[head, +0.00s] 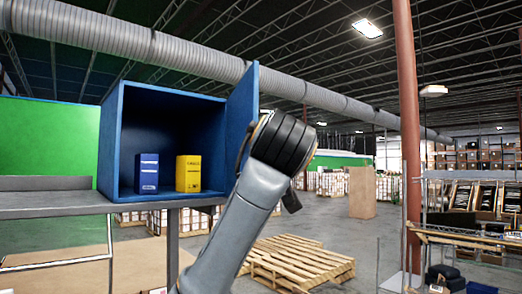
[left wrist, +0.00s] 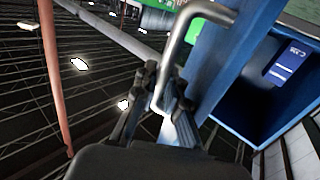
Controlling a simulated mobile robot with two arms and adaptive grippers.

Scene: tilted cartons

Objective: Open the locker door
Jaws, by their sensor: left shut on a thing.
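The blue locker (head: 170,115) stands on a grey shelf in the head view, its front open. Its blue door (head: 242,110) stands swung out at the locker's right side. In the left wrist view, the door's blue panel (left wrist: 215,60) and the locker's interior (left wrist: 245,100) show at right. My left gripper (left wrist: 160,100) is shut on the grey bent door handle (left wrist: 170,65). In the head view my left arm's wrist hides the gripper fingers and the handle. My right gripper is in neither view.
A blue carton (head: 146,173) and a yellow carton (head: 188,173) stand inside the locker. The grey shelf (head: 50,205) extends left. Wooden pallets (head: 300,262) lie on the floor below. A red-brown post (head: 409,130) rises at right, with open floor between.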

